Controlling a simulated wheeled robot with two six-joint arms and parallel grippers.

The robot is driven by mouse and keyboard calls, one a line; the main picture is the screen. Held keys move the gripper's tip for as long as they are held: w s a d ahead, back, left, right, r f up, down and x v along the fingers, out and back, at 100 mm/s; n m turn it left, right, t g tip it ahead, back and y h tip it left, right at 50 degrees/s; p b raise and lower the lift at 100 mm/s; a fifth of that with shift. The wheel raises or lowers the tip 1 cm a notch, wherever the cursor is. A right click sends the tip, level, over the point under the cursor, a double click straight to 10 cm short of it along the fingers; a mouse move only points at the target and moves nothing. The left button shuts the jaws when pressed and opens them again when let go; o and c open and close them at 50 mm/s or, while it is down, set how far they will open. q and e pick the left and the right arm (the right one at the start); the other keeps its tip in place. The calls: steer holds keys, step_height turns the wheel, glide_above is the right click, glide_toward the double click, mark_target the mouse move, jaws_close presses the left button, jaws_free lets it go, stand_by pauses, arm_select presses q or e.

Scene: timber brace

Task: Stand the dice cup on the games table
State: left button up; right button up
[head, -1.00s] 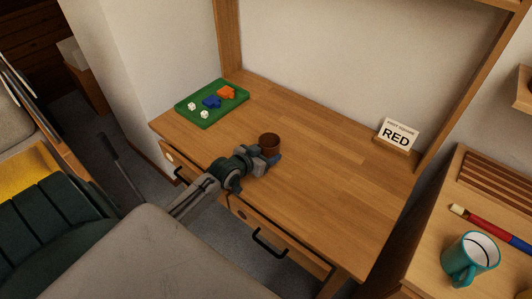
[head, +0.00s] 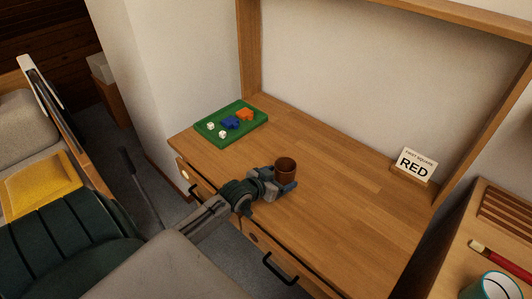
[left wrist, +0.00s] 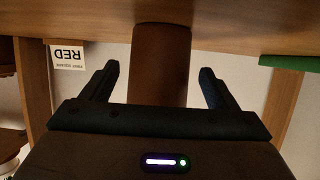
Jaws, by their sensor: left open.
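The brown dice cup (head: 286,168) stands upright, mouth up, on the wooden games table (head: 340,218), near its front left part. In the left wrist view, which is upside down, the cup (left wrist: 161,62) meets the table top (left wrist: 225,38). My left gripper (head: 280,184) is at the cup, low over the table. Its two fingers (left wrist: 160,80) are open, one on each side of the cup, with a visible gap on both sides. My right gripper is not in view.
A green tray (head: 247,134) with white dice and blue and orange pieces sits at the table's back left. A RED sign (head: 415,164) stands at the back right. The table's middle and right are clear. A teal mug (head: 492,288) is on the side surface at right.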

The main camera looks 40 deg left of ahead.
arm_select(q)
steer(key=p+v, duration=0.1)
steer(key=v, duration=0.8)
steer(key=shift+s+r+p, duration=0.1)
steer(key=shift+s+p, duration=0.15)
steer(key=shift+p, duration=0.15)
steer(key=shift+s+r, duration=0.2)
steer(key=shift+s, duration=0.4)
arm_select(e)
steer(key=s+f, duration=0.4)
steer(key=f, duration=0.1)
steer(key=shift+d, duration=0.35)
